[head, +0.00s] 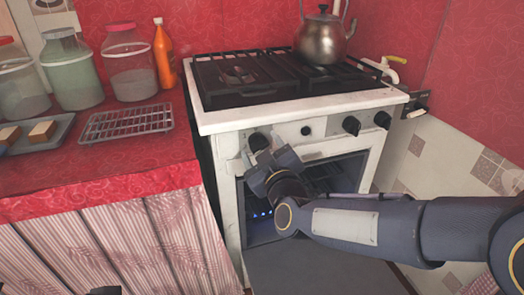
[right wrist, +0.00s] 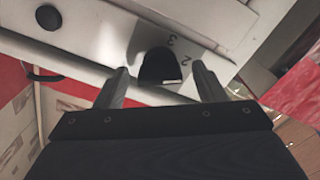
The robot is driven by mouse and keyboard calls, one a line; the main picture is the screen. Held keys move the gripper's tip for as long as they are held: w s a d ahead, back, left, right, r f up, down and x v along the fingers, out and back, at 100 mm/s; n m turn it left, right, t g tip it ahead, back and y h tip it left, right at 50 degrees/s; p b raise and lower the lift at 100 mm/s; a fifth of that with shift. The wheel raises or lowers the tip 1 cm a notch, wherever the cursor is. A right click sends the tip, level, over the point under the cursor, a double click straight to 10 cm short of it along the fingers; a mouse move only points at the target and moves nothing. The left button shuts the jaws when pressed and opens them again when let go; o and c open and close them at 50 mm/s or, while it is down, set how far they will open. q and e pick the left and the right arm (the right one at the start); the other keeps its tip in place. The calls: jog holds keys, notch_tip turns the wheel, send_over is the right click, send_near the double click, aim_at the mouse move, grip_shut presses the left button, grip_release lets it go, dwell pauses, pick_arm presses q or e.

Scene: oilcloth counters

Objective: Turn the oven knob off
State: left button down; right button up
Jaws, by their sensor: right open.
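The white stove (head: 222,122) has several black knobs on its front panel. My right gripper (head: 264,154) is open at the leftmost knob (head: 258,142), which it partly hides in the head view. In the right wrist view, a black knob (right wrist: 158,66) with a pale mark sits between the two open fingers of my right gripper (right wrist: 160,80). The digits 2 and 3 are printed beside it. I cannot tell whether a finger touches it. The oven (head: 262,228) stands open with small blue flames inside. Only a dark sliver, perhaps my left gripper (head: 103,290), shows at the bottom edge.
A kettle (head: 324,38) stands on the hob. The red counter (head: 130,178) at left holds jars, an orange bottle (head: 165,55), a wire rack (head: 127,123) and a tray (head: 58,138). The lowered oven door (head: 325,275) lies below my right arm.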

jog(key=c, duration=1)
